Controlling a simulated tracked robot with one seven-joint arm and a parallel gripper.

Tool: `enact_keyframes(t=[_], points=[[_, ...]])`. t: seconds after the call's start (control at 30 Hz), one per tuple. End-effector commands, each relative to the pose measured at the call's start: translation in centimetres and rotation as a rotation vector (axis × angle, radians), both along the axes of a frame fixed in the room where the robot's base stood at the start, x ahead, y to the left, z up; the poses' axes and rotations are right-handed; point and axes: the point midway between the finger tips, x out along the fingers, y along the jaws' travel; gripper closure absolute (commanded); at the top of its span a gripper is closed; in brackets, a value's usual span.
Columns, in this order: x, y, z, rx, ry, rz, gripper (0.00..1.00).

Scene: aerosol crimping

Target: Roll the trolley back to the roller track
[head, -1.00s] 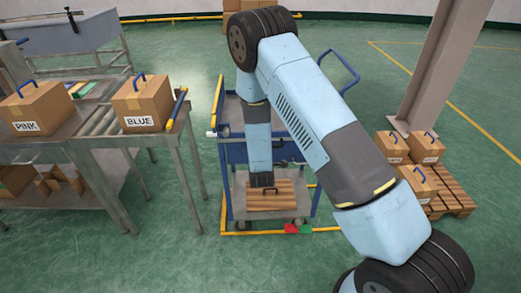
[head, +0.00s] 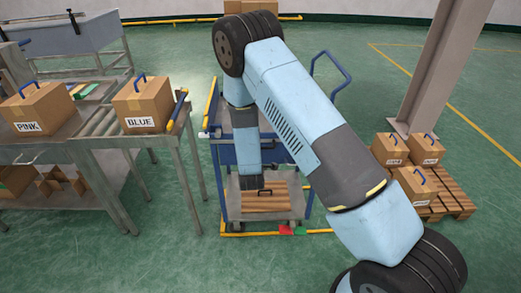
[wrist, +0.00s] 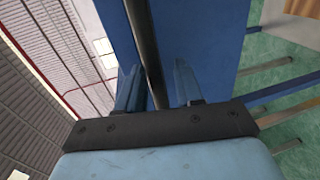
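The blue trolley (head: 222,178) stands in the middle of the head view, right of the roller track (head: 100,122). A gap of green floor separates them low down. A raised blue loop (head: 345,78) shows at the trolley's far right. A slatted wooden piece (head: 285,197) lies on its lower deck. My arm hides much of the trolley's middle, and the fingers are not clear in the head view. In the wrist view, my gripper (wrist: 158,85) has its fingers on both sides of a dark bar (wrist: 148,40) in front of a blue panel, and appears closed on it.
Boxes marked PINK (head: 38,108) and BLUE (head: 143,103) stand on the benches at left. A pallet (head: 458,203) with several boxes and a grey column (head: 437,70) are at right. A yellow floor rail (head: 240,234) with red and green patches lies before the trolley.

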Motion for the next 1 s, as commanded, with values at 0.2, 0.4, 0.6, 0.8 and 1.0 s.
enact_keyframes(t=[0.2, 0.4, 0.6, 0.8, 1.0], points=[[-0.5, -0.3, 0.2, 0.000, -0.001, -0.005, 0.64], [-3.6, -0.3, 0.8, -0.001, 0.000, -0.002, 0.64], [-7.6, -0.3, 1.6, -0.001, 0.001, -0.001, 0.64], [-11.0, -0.3, 2.3, -0.002, 0.001, 0.002, 0.64], [-12.9, -0.2, 2.6, 0.000, 0.002, 0.003, 0.64]])
